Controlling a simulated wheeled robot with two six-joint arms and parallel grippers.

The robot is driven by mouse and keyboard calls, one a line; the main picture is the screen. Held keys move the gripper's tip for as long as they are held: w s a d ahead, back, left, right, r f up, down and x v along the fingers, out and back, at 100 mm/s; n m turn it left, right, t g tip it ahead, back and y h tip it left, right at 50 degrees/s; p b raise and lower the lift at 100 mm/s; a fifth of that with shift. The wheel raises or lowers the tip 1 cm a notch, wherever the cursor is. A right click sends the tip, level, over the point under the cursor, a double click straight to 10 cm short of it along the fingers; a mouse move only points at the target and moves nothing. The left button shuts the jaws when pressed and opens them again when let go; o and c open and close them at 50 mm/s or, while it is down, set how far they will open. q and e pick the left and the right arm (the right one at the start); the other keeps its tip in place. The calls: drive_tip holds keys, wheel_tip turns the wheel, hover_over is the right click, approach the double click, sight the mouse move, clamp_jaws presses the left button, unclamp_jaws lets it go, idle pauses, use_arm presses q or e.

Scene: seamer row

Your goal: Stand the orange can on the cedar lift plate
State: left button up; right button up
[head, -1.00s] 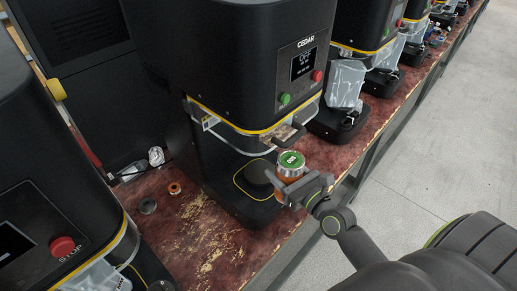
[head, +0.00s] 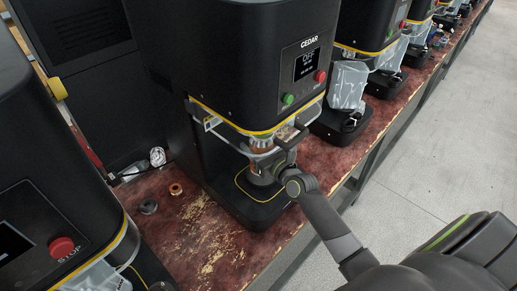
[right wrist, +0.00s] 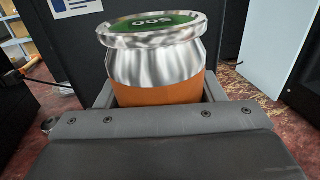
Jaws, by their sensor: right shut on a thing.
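The orange can (right wrist: 158,94) has a silver shoulder and a green-topped lid, and it stands upright between the jaws of my right gripper in the right wrist view. In the head view my right gripper (head: 280,163) is inside the CEDAR machine's (head: 222,55) opening, shut on the can, which is mostly hidden by the gripper and machine head. The dark round cedar lift plate (head: 258,179) is below, on the yellow-outlined base. I cannot tell whether the can touches the plate. My left gripper is not in view.
A seaming head and clear curved guard (head: 235,143) hang close above the can. A neighbouring machine with a red stop button (head: 61,247) stands at left. Another machine with a plastic-wrapped part (head: 346,85) stands at right.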

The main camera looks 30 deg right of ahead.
drive_tip(key=shift+s+f+b, duration=0.15)
drive_tip(key=shift+f+b, duration=0.15)
drive_tip(key=shift+f, duration=0.25)
drive_tip(key=shift+f, duration=0.1)
drive_tip(key=shift+f, duration=0.15)
drive_tip(key=o, duration=1.4)
drive_tip(key=shift+c, duration=0.2)
drive_tip(key=s+d, duration=0.1)
drive_tip(key=s, duration=1.1)
drive_tip(key=shift+d+r, duration=0.2)
drive_tip(key=shift+d, duration=0.15)
